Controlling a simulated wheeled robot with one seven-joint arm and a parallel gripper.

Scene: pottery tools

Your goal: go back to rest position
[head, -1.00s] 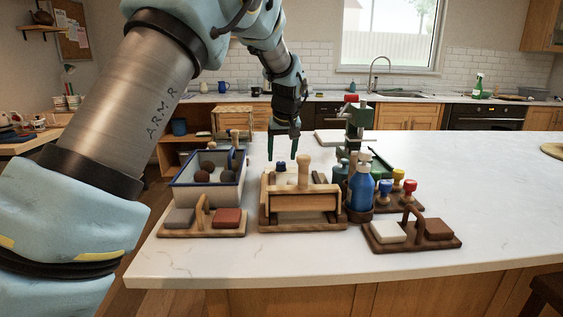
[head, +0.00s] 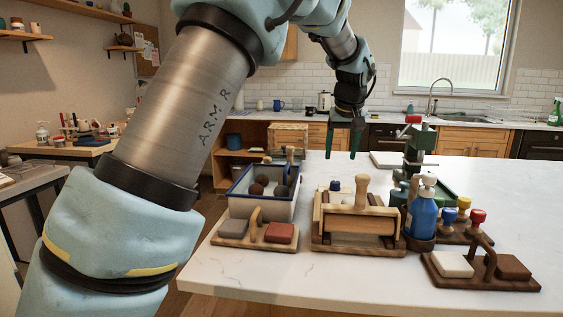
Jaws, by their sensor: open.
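My gripper (head: 342,142) hangs above the far part of the white table (head: 330,285), pointing down. Its two dark green fingers are apart with nothing between them. It is behind and above the wooden roller press (head: 358,224) and clear of the pottery tools. My arm reaches in from the left and covers part of the room behind it.
On the table stand a blue-rimmed tray (head: 235,206) with dark balls, a blue pump bottle (head: 423,215), a green press (head: 416,150), colored stamps (head: 477,217) and two wooden carriers with blocks (head: 229,240) (head: 481,268). The front table edge is bare.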

